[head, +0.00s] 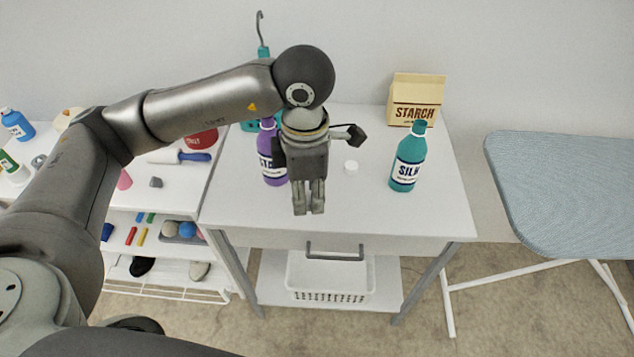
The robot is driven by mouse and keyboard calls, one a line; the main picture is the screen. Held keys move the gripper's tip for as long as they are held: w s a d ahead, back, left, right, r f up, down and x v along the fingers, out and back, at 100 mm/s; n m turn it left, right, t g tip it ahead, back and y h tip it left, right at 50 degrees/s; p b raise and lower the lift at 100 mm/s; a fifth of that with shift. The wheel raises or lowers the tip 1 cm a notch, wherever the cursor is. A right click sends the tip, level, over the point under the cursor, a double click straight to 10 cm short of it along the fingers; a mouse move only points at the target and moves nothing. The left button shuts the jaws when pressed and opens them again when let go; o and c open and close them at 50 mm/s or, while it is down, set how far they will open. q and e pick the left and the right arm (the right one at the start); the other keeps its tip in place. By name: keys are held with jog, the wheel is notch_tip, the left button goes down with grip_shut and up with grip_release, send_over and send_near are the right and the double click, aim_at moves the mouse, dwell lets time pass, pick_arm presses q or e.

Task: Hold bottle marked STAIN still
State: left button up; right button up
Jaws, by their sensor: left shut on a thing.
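The purple bottle marked STAIN (267,166) stands upright on the white table. Only the first letters of its label show; my left gripper covers its right side. My left gripper (309,212) points down in front of and beside the bottle. My right gripper is not in view.
A teal bottle marked SILK (407,165) stands to the right, with a STARCH box (416,100) behind it. An ironing board (570,190) is at far right. The table's front right is clear.

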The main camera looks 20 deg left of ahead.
pick_arm(q)
jog(key=shift+s+r, duration=0.25)
jog(key=shift+s, duration=0.35)
jog(key=shift+s+r, duration=0.3)
jog(key=shift+s, duration=0.3)
jog(key=shift+s+r, duration=0.25)
jog(key=shift+s, duration=0.35)
jog(key=a+f+m, duration=0.2)
jog(key=m, duration=0.9)
jog(key=a+f+m, duration=0.2)
jog(key=f+m, duration=0.1)
jog(key=m, duration=0.9)
jog(key=shift+a+f, duration=0.2)
jog(key=shift+f, duration=0.05)
jog(key=shift+w, duration=0.1)
jog(key=shift+w+a, duration=0.1)
